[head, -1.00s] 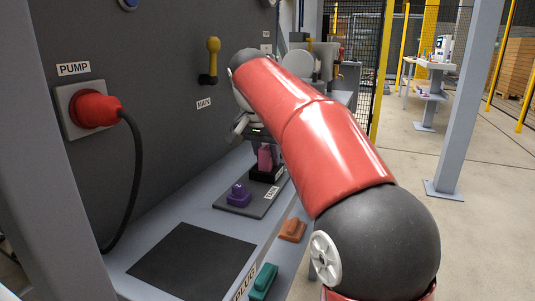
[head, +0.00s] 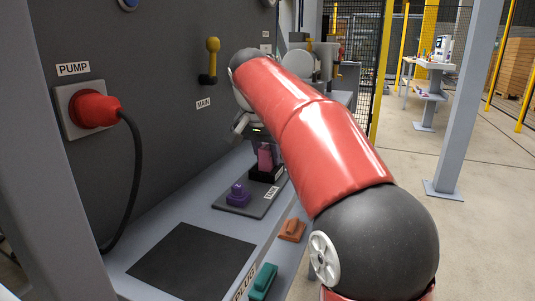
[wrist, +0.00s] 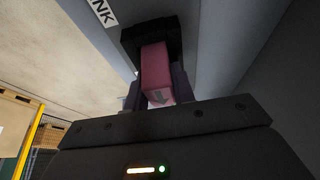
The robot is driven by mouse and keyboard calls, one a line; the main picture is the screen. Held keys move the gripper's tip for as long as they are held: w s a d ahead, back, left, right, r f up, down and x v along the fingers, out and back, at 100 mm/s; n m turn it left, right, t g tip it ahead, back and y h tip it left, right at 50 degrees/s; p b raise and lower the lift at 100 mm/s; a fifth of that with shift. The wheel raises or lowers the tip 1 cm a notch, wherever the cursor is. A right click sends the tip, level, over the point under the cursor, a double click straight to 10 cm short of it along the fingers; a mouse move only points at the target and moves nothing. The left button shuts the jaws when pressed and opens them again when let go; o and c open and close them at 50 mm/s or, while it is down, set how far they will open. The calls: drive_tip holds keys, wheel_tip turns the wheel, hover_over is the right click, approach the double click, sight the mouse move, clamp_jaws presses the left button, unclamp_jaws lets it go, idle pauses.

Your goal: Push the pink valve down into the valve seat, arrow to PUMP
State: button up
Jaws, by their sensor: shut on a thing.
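The pink valve (head: 265,156) is upright at the black valve seat (head: 268,174) on the shelf, with my gripper (head: 262,150) above and around it. In the wrist view the pink valve (wrist: 157,70) is between the fingers of my gripper (wrist: 152,98), which is shut on it. A grey arrow shows on the valve's end. The far end of the valve meets the dark seat (wrist: 150,38). I cannot tell how deep it sits. My red arm hides part of the area behind the seat.
A purple valve (head: 238,196) stands on the dark plate near the seat. An orange block (head: 292,230) and a green block (head: 263,281) lie along the front edge. A red PUMP plug (head: 93,109) and a yellow MAIN lever (head: 212,58) are on the wall. A black mat (head: 190,262) is empty.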

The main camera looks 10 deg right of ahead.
drive_tip(key=shift+f, duration=0.1)
drive_tip(key=o, duration=1)
drive_tip(key=shift+f, duration=0.15)
